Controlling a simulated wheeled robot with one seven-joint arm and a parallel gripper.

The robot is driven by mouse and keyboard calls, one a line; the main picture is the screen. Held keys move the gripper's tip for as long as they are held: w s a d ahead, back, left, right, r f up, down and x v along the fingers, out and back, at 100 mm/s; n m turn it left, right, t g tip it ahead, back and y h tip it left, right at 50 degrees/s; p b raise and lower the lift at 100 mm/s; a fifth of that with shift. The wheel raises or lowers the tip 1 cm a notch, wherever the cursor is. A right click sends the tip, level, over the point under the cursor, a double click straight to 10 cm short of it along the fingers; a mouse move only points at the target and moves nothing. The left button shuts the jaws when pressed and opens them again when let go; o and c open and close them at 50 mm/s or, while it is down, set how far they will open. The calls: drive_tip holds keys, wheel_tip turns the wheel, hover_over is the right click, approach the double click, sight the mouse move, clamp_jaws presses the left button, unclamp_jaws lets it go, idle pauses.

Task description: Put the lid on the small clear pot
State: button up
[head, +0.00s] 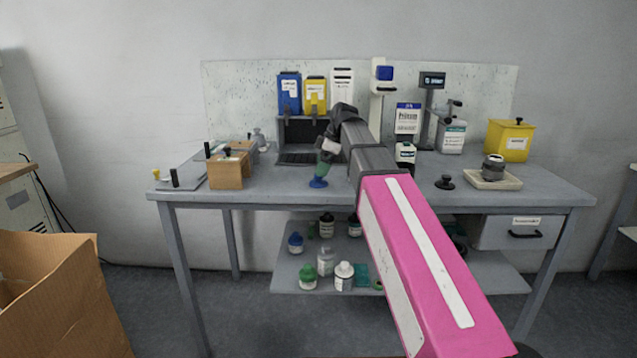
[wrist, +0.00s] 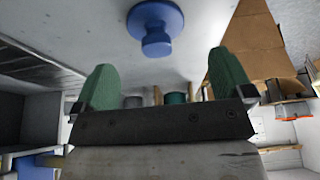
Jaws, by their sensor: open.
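A blue lid-like piece with a round base and a knob (head: 318,183) lies near the front middle of the bench. It shows at the top of the wrist view (wrist: 155,25). My gripper (head: 323,170) is just above it, with its green fingers apart in the wrist view (wrist: 165,75) and nothing between them. A black knobbed lid (head: 445,183) lies farther right on the bench. A dark grey jar (head: 493,165) stands on the right. I cannot clearly make out the small clear pot; a small pale, glassy item (head: 259,139) at the back left is too small to tell.
The grey bench (head: 400,192) has a wooden stand (head: 230,172) on the left and a pale tray (head: 508,183) under the jar. A yellow box (head: 510,140) and bottles stand behind. The bench front between the blue piece and black lid is mostly clear, below my arm.

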sight(318, 180)
drive_tip(key=x, duration=0.4)
drive_tip(key=shift+w+d+f, duration=0.1)
drive_tip(key=shift+f, duration=0.2)
drive_tip(key=c, duration=1)
